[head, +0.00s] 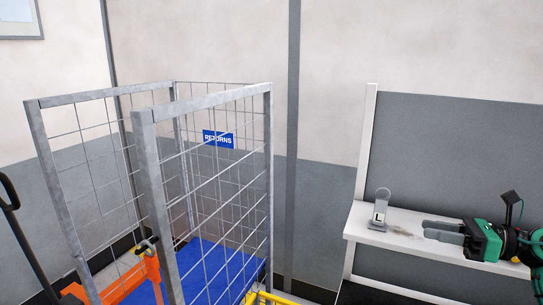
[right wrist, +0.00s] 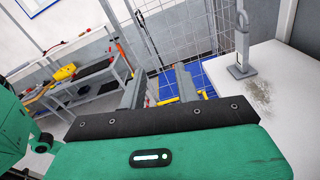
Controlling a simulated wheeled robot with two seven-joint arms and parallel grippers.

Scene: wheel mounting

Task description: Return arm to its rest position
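My right gripper (head: 440,230) reaches in from the right edge of the head view, over the white bench (head: 400,248). Its two grey fingers also show in the right wrist view (right wrist: 160,90), apart with nothing between them. A grey upright stand with a ring top and an L label (head: 380,210) is on the bench, left of the fingertips and not touched. It also shows in the right wrist view (right wrist: 240,52). My left gripper is not in view.
A wire cage trolley with a blue RETURNS sign (head: 217,139) and a blue floor stands left of the bench. An orange item (head: 128,282) is low in front of it. A grey panel (head: 460,150) rises behind the bench. A workbench (right wrist: 80,85) shows in the right wrist view.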

